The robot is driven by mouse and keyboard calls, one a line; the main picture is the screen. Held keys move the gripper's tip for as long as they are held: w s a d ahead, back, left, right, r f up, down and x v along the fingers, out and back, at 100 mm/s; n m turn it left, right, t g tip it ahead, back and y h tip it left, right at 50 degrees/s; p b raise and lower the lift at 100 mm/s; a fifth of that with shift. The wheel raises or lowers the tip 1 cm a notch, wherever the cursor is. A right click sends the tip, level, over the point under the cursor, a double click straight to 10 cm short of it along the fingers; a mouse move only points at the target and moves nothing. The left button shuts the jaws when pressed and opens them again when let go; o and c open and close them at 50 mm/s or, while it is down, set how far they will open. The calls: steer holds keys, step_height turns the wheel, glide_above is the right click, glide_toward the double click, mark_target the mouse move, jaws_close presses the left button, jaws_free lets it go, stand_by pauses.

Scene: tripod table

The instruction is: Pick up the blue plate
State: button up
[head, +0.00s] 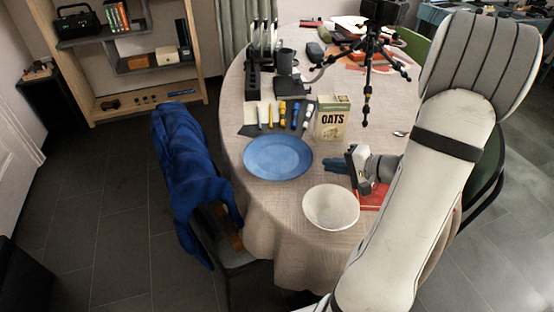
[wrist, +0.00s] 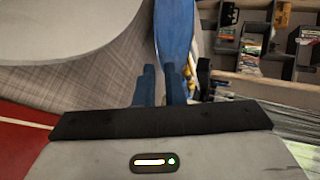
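The blue plate (head: 278,157) lies flat on the tablecloth near the table's left front edge. In the wrist view it shows edge-on as a blue strip (wrist: 176,28) beyond the fingers. My gripper (head: 330,165) is low over the table, just right of the plate, with its blue fingers pointing left at the plate's right rim. In the wrist view the two fingers (wrist: 160,72) stand a small gap apart, with nothing visibly held between them. The fingers look apart from the rim, though the exact distance is hard to tell.
A white bowl (head: 331,207) stands close in front of my gripper. A red flat item (head: 373,196) lies under the gripper. A chair with a blue cloth (head: 188,165) is left of the table.

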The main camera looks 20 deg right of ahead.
mark_target(314, 171)
steer(key=x, duration=0.6)
steer(key=shift+w+f, duration=0.1)
steer(key=shift+c, duration=0.3)
jaws_close()
